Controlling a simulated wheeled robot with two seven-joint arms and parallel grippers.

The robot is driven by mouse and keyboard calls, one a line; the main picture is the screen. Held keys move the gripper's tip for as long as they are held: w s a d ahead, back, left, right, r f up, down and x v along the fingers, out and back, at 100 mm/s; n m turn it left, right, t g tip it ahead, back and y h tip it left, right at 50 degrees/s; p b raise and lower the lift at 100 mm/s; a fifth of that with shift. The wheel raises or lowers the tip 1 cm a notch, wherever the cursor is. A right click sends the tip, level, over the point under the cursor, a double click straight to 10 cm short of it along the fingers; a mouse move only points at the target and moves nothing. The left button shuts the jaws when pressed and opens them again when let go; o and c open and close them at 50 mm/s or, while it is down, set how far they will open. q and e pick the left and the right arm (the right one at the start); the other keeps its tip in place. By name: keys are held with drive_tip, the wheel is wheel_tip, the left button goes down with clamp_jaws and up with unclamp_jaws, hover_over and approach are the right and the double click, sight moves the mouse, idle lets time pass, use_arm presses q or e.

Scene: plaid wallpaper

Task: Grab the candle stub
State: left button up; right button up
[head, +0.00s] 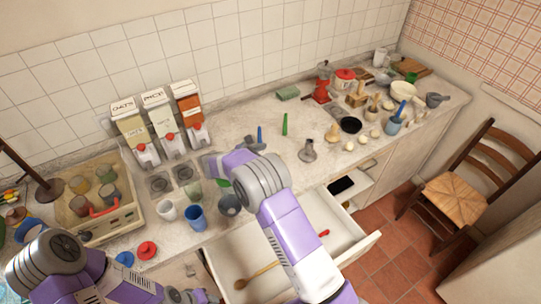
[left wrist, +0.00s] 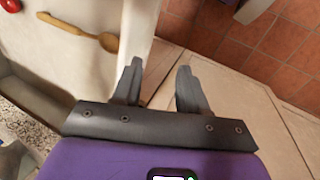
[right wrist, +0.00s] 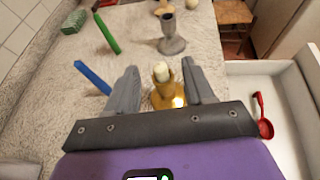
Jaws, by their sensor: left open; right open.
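A short white candle stub (right wrist: 161,70) stands in a brass candle holder (right wrist: 165,97) in the right wrist view. My right gripper (right wrist: 160,78) is open, and the stub shows between its two fingers; I cannot tell whether either finger touches it. In the head view my right gripper (head: 232,150) is over the counter, and I cannot make out the stub or its holder there. My left gripper (left wrist: 158,76) is open and empty above the front of the cabinets, near the open drawer.
An open drawer (head: 338,226) holds a wooden spoon (head: 255,275). Cups, dispensers (head: 160,118) and a crate (head: 112,222) crowd the counter's left.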

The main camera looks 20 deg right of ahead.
drive_tip(key=shift+w+f+b, duration=0.35)
drive_tip(key=shift+f+b, duration=0.1)
drive_tip(key=shift+f, duration=0.35)
drive_tip(key=x, duration=0.7)
drive_tip(key=shift+s+d+f+p, duration=0.1)
drive_tip(key=shift+d+f+p, duration=0.15)
drive_tip(key=shift+f+p, duration=0.05)
drive_tip(key=shift+c, duration=0.3)
clamp_jaws()
